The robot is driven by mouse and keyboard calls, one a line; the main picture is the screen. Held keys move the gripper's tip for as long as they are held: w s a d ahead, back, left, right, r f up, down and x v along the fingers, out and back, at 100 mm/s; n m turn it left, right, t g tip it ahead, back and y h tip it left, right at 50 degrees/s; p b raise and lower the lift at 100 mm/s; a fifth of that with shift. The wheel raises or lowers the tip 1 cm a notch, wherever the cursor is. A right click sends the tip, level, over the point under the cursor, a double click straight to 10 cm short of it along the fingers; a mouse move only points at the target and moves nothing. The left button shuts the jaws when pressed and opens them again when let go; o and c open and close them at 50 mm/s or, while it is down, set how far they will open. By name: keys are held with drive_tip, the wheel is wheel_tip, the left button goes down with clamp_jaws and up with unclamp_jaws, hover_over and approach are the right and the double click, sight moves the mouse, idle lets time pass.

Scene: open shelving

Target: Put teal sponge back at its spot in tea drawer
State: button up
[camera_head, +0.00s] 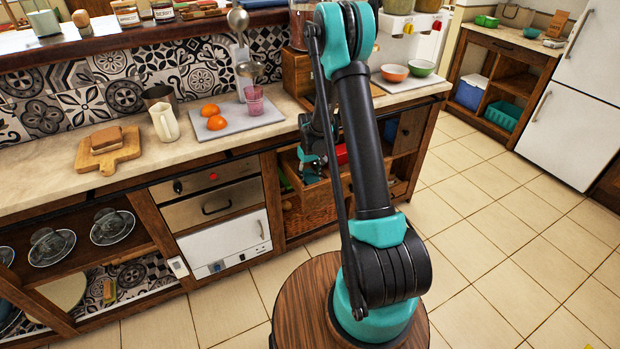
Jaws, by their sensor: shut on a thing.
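My gripper (312,172) is low at the front of the counter, partly hidden behind my arm. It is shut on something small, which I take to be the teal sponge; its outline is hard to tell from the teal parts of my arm. The gripper is at an open, drawer-like wooden compartment (290,162) under the counter, which I take to be the tea drawer. A red item (342,154) shows beside the gripper. My arm hides much of the compartment, so the sponge's spot cannot be made out.
A wicker basket front (310,212) is below the compartment. The counter (225,143) holds a grey board (241,121) with oranges, a cream jug (165,121) and a wooden board (108,155). A side table (500,45) and white fridge (570,130) stand right. The tiled floor between is clear.

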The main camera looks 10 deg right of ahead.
sight(310, 177)
drive_tip(key=shift+f, duration=0.1)
drive_tip(key=o, duration=0.8)
wheel_tip(310, 177, up, 12)
drive_tip(key=s+d+r+m+t, duration=0.2)
drive_tip(key=s+r, duration=0.5)
drive_tip(key=s, duration=0.6)
drive_tip(key=s+d+f+m+t, duration=0.1)
drive_tip(key=s+d+t, duration=0.1)
drive_tip(key=s, duration=1.5)
drive_tip(key=shift+s+f+m, duration=0.15)
drive_tip(key=shift+m, duration=0.15)
